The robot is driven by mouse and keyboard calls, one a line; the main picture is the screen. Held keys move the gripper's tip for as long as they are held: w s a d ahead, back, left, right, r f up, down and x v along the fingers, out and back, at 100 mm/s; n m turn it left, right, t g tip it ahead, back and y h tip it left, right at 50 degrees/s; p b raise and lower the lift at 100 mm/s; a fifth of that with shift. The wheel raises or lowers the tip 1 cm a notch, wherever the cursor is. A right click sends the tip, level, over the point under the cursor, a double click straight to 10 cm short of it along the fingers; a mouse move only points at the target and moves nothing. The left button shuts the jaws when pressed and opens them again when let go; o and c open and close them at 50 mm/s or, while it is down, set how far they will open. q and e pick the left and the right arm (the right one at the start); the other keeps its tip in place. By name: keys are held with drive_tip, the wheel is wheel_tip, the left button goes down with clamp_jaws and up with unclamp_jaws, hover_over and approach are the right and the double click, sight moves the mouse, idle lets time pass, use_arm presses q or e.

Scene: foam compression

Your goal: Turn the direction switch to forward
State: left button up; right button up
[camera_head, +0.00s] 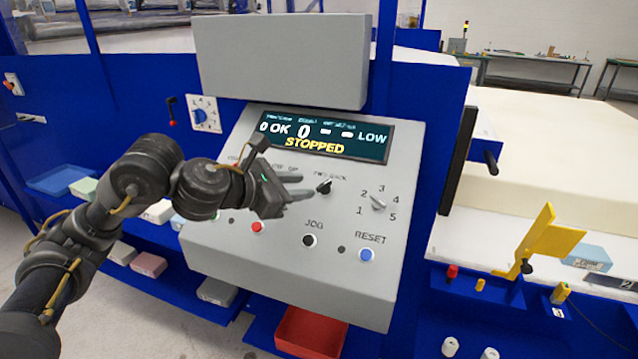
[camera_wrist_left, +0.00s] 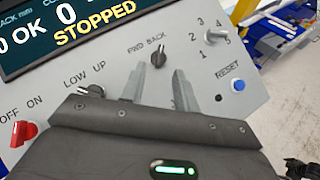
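The direction switch (camera_head: 324,187) is a small black knob under the FWD and BACK labels on the grey sloped control panel (camera_head: 330,270). It also shows in the left wrist view (camera_wrist_left: 158,57). Its handle seems to lean toward the BACK side, but it is too small to be sure. My left gripper (camera_head: 305,187) is open and empty, reaching in from the left. In the left wrist view its two fingers (camera_wrist_left: 160,76) point at the knob, which shows in the gap just beyond the tips. I cannot tell whether they touch it. My right gripper is not in view.
A five-position selector (camera_head: 378,202) is right of the switch. Below are a red button (camera_head: 257,227), a black JOG button (camera_head: 309,240) and a blue RESET button (camera_head: 367,254). The LOW/UP knob (camera_wrist_left: 92,90) is left of the fingers. The display (camera_head: 318,135) reads STOPPED.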

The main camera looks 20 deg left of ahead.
sight(322, 185)
use_arm(q)
drive_tip(key=x, duration=0.5)
drive_tip(key=shift+w+d+f, duration=0.2)
drive_tip(key=shift+w+d, duration=0.05)
drive_tip(key=shift+w, duration=0.15)
drive_tip(key=shift+w+d+f, duration=0.1)
drive_tip(key=shift+w+f, duration=0.05)
drive_tip(key=shift+w, duration=0.1)
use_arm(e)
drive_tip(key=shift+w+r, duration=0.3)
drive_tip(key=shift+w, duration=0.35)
use_arm(q)
drive_tip(key=c, duration=0.6)
drive_tip(key=shift+c, duration=0.2)
